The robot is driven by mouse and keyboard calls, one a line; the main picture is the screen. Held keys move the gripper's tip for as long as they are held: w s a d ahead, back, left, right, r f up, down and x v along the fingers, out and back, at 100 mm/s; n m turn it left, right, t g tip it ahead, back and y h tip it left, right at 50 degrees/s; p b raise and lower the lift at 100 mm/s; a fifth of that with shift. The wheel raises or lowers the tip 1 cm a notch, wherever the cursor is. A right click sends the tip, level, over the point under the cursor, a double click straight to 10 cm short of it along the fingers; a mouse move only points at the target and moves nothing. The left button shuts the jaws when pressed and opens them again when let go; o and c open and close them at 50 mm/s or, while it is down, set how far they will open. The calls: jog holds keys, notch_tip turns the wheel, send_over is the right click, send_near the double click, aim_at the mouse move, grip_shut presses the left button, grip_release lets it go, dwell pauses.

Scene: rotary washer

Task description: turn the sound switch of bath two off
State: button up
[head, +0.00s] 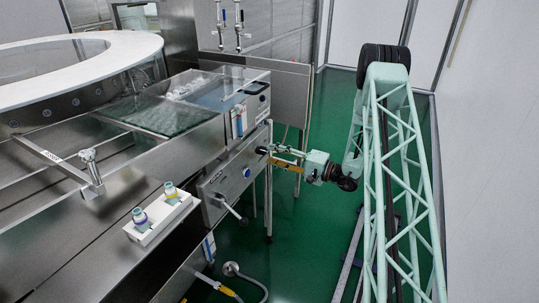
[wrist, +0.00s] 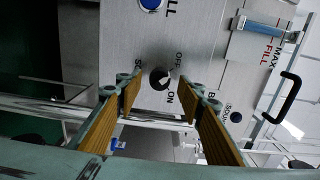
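A black rotary switch (wrist: 159,78) sits on a steel panel in the wrist view. OFF and ON labels are beside it, and a partly hidden label starting with S is on its other side. A pale mark shows on the knob, but I cannot tell surely which label it points to. My gripper (wrist: 161,90) is open, with its wood-coloured finger pads on either side of the switch in the picture and nothing between them. Contact cannot be told. In the head view my gripper (head: 279,158) reaches left to the front panel (head: 226,184) of the bath unit.
A black handle (wrist: 284,97) and a level gauge (wrist: 265,27) are to the right. A lever (head: 232,210) sticks out below the panel. Green floor (head: 296,235) is open below my arm.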

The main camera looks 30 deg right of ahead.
jog(key=v, duration=0.9)
jog(key=shift+s+r, duration=0.1)
dwell(0.6)
jog(key=s+a+r+n+g+y, duration=0.25)
jog(key=s+a+r+g, duration=0.2)
jog(key=a+r, duration=0.6)
jog(key=s+a+r+n+g+y, duration=0.1)
jog(key=s+a+r+n+g, duration=0.3)
jog(key=a+r, duration=0.65)
jog(key=s+a+r+n+g+h, duration=0.25)
jog(key=s+a+r+g, duration=0.4)
jog(key=s+a, duration=0.7)
jog(key=s+a+r+h, duration=0.1)
jog(key=s+r+h, duration=0.2)
jog(key=s, duration=0.5)
jog(key=s+a+r+h, duration=0.2)
jog(key=s+h, duration=0.1)
jog(key=s, duration=0.5)
jog(key=s+d+r+n+t+h, duration=0.1)
jog(key=s+d+r+t+h, duration=0.1)
jog(key=s, duration=0.4)
jog(key=s+d+r+t+h, duration=0.2)
jog(key=s+d+h, duration=0.1)
jog(key=s, duration=0.4)
jog(key=shift+d+r+n, duration=0.4)
